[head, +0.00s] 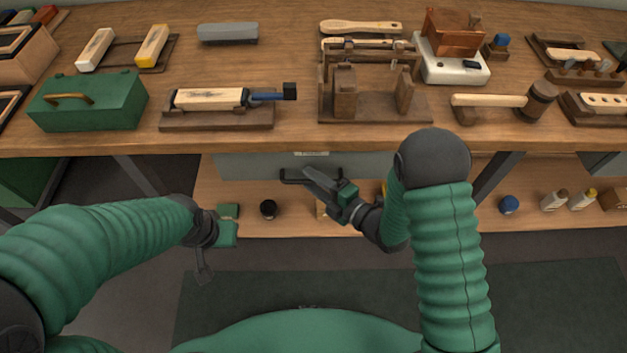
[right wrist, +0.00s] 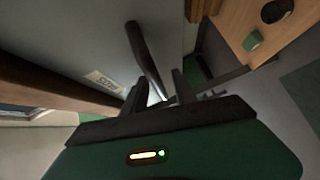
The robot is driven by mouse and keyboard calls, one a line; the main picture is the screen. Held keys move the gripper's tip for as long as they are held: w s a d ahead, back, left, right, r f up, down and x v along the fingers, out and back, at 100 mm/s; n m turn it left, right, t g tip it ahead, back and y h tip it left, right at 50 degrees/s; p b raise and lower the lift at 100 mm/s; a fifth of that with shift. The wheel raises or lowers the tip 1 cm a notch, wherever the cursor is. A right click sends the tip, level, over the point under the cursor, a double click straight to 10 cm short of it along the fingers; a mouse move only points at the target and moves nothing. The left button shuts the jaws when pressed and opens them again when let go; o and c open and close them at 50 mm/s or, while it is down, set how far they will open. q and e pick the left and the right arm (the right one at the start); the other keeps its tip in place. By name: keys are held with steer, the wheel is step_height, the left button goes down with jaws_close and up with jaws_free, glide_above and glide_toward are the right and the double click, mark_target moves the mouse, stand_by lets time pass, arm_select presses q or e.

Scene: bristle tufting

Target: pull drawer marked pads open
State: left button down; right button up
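The drawer (head: 240,165) has a grey front under the workbench top. A small pale label (head: 311,153) sits at its upper edge; the label also shows in the right wrist view (right wrist: 103,80), too blurred to read surely. The dark bar handle (head: 292,180) stands out from the front, and the drawer looks closed. My right gripper (head: 312,178) is at the handle. In the right wrist view its fingers (right wrist: 157,92) are apart, with the handle (right wrist: 147,60) running between them; contact is unclear. My left gripper (head: 203,265) hangs low at the left, away from the drawer; its opening is unclear.
The workbench top (head: 300,140) juts above the drawer, holding a green toolbox (head: 90,100), a wooden jig (head: 375,105) and a mallet (head: 505,100). A lower shelf (head: 290,222) holds small jars and bottles. The floor in front shows a dark mat (head: 540,300).

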steer(key=shift+d, duration=0.15)
jaws_close()
steer(key=shift+f, duration=0.15)
stand_by(1.0)
